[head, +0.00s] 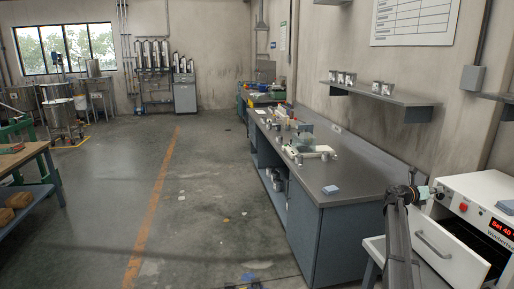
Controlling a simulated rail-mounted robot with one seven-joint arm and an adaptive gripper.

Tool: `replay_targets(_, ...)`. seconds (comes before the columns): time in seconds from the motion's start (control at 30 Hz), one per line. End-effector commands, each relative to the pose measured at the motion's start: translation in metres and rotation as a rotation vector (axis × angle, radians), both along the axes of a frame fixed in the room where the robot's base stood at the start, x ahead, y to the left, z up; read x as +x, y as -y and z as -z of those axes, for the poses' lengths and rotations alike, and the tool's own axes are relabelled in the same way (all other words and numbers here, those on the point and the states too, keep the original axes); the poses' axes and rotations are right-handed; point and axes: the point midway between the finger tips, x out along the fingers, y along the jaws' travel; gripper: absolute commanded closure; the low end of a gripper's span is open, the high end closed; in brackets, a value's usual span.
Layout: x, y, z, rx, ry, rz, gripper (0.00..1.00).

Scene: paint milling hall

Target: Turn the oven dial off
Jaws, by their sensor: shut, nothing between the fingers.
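The oven (480,188) is a white box at the right edge, cut off by the frame, with a lit red display (501,229) and a red button (463,206) on its front. A small dark knob, which looks like the dial (439,192), sits at the left end of the panel. My gripper (426,192) is shut and empty, pointing right, with its tips right at the dial. I cannot tell whether they touch it. The dial's marks and setting are too small to read. My arm rises in front of the oven's left side.
The oven's white door (446,255) with a bar handle (432,243) stands out below the panel, a dark opening beside it. A long grey workbench (360,185) with a blue block (331,190) is to the left. A wall shelf (385,96) hangs above. The floor is open.

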Motion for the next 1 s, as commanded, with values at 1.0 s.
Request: replay_targets(1.0, 0.012, -0.002, 0.006, 0.005, -0.002, 0.002, 1.0)
